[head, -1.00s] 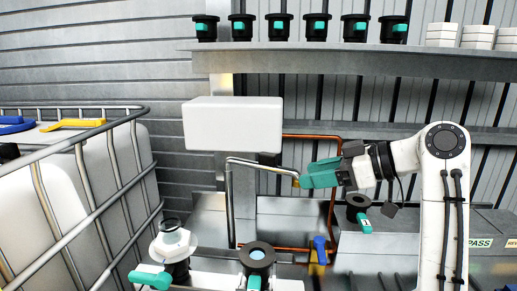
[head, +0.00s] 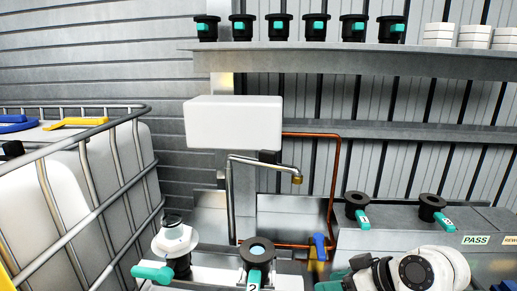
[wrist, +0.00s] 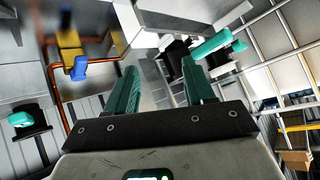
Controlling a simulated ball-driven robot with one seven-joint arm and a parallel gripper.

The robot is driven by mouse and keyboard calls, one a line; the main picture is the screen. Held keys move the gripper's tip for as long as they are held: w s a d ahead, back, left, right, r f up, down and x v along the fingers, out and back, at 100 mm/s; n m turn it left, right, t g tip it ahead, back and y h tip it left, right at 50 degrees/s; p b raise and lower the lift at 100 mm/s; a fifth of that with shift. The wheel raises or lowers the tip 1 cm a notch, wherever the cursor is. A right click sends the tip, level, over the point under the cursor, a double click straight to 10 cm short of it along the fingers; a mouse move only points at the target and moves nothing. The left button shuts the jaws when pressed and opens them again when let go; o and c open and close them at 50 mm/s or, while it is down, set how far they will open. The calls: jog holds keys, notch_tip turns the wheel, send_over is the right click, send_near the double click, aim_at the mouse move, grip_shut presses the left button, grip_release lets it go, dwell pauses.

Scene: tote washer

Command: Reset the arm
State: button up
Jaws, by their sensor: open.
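My gripper shows in the wrist view (wrist: 159,68) with its two teal fingers well apart and nothing visible between them. In the head view, my arm is folded low at the bottom right. Only a bit of teal finger shows there at the bottom edge, left of the white wrist joint, and the rest of the gripper is hidden or cut off. The gripper is below and to the right of the metal spout (head: 297,178) and clear of it.
Two black valves with teal handles, one left (head: 357,207) and one right (head: 433,208), stand on the grey bench behind my arm. A blue-handled valve (head: 320,246) is to its left. A white-topped valve (head: 174,240) and another black valve (head: 257,252) stand front centre. A caged tank (head: 105,165) fills the left.

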jog(key=s+d+f+m+g+h, duration=0.2)
jog(key=s+d+f+m+h, duration=0.15)
jog(key=s+f, duration=0.75)
jog(key=s+d+f+m+g+h, duration=0.15)
jog(key=s+d+f, duration=0.25)
jog(key=s+f, duration=0.65)
jog(key=s+d+m+g+h, duration=0.1)
jog(key=s+d+m+h, duration=0.1)
jog(key=s, duration=1.1)
jog(key=shift+s+d+m+h, duration=0.3)
jog(key=shift+s+d+h, duration=0.15)
jog(key=shift+d, duration=0.35)
jog(key=shift+f, duration=0.1)
